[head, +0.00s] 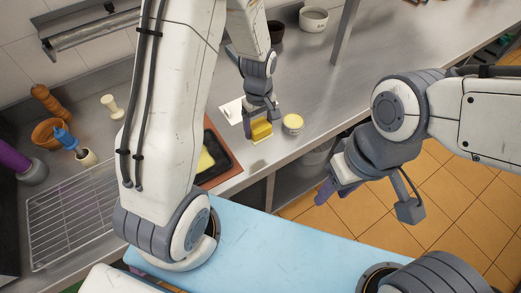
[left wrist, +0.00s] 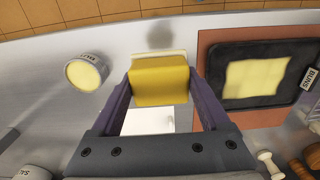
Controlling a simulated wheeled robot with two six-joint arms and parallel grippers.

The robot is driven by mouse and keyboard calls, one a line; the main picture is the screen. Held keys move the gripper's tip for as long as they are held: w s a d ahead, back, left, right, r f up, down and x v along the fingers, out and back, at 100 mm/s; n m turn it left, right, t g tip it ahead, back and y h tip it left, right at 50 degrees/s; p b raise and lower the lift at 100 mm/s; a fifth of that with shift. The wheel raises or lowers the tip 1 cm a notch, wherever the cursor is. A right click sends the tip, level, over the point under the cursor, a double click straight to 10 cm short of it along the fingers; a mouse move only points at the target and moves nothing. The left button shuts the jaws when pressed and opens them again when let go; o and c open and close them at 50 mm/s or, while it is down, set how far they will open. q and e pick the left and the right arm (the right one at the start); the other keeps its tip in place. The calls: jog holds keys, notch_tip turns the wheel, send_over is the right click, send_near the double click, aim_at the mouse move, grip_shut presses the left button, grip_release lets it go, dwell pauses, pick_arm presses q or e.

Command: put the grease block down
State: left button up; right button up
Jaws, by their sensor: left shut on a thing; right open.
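The yellow grease block (head: 261,130) is between the fingers of my left gripper (head: 262,122), which is shut on it. In the left wrist view the block (left wrist: 158,82) sits between two purple fingers. A pale flat piece (left wrist: 150,54) shows just past the block's far edge, close to the counter. I cannot tell whether the block touches what lies under it. A white card (left wrist: 148,120) lies on the counter on the near side of the block in that view. My right gripper (head: 325,191) is open, empty and apart, over the tiled floor.
A small round tub with a pale yellow top (head: 293,122) stands just right of the block. A dark tray (head: 224,157) with a yellow slab (head: 206,160) lies to the left on a reddish mat. A wire rack (head: 75,213) is far left. Bare steel counter (head: 350,85) extends right.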

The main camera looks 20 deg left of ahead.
pick_arm(q)
jog(key=d+b, duration=0.2)
jog(key=d, duration=0.7)
jog(key=w+a+f+p, duration=0.1)
jog(key=a+f, duration=0.1)
jog(key=a, duration=0.1)
jog(key=a+f+p, duration=0.1)
jog(key=a+p, duration=0.1)
jog(key=a, duration=0.1)
jog(key=w+a+f+p, duration=0.1)
jog(key=a+f, duration=0.1)
jog(key=a, duration=0.2)
jog(key=shift+w+a+f, duration=0.1)
jog(key=shift+w+f, duration=0.2)
jog(key=shift+f, duration=0.05)
notch_tip(320, 180, down, 3)
jog(key=shift+a+f+p, duration=0.1)
jog(key=shift+f+p, duration=0.05)
jog(key=shift+p, duration=0.8)
jog(key=shift+f, duration=0.45)
pick_arm(e)
jog(key=r, duration=0.3)
jog(key=shift+w+d, duration=0.15)
jog(key=shift+d, duration=0.1)
pick_arm(q)
jog(key=shift+f, duration=0.1)
pick_arm(e)
jog(key=shift+f, duration=0.15)
